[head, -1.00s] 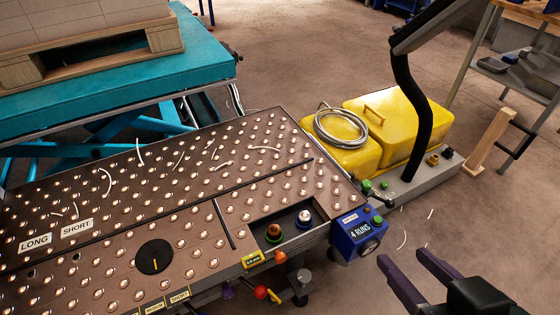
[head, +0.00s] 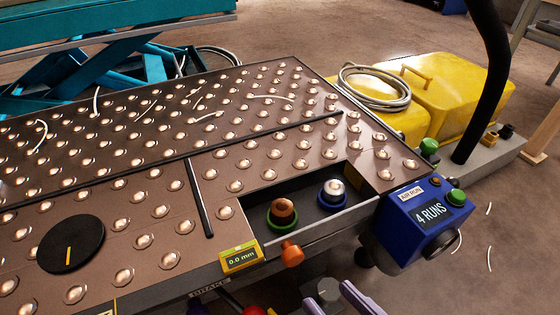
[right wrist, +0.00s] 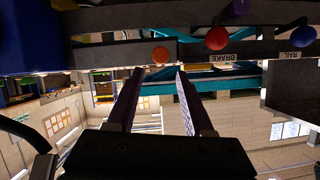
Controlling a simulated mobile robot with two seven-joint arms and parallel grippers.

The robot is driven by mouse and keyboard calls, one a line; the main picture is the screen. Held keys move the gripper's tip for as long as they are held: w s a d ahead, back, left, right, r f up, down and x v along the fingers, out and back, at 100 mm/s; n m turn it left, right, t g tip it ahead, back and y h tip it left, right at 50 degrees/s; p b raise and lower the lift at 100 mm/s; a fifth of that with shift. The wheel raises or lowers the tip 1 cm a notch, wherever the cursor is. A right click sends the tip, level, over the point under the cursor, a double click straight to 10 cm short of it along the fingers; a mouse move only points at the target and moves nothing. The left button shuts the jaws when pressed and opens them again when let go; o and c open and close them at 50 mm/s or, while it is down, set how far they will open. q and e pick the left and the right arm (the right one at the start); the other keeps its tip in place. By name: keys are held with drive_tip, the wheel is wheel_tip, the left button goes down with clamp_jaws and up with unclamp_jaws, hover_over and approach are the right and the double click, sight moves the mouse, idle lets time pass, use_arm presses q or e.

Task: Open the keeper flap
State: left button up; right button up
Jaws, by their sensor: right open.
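No part is labelled as the keeper flap, and I cannot tell for sure which piece it is. A recess in the table's front right corner holds an orange-topped knob with a green base (head: 283,212) and a white-topped knob with a blue base (head: 332,193). A grey strip (head: 322,232) runs along its front edge, with an orange knob (head: 291,254) below. My right gripper (head: 346,292) shows its purple fingers at the bottom edge, open, below and right of that knob. In the right wrist view the fingers (right wrist: 159,75) are apart and empty, under an orange round knob (right wrist: 160,54).
The ball-studded table (head: 130,190) carries a black dial (head: 71,244) and a yellow 0.0 mm readout (head: 241,257). A blue "4 RUNS" box (head: 425,220) juts out at the corner. Red BRAKE (right wrist: 217,38) and blue RAIL (right wrist: 301,36) knobs lie near the fingers in the wrist view.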

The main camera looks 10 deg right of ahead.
sight(296, 261)
drive_tip(key=b+x, duration=0.4)
drive_tip(key=x, duration=0.5)
drive_tip(key=shift+c, duration=0.4)
clamp_jaws()
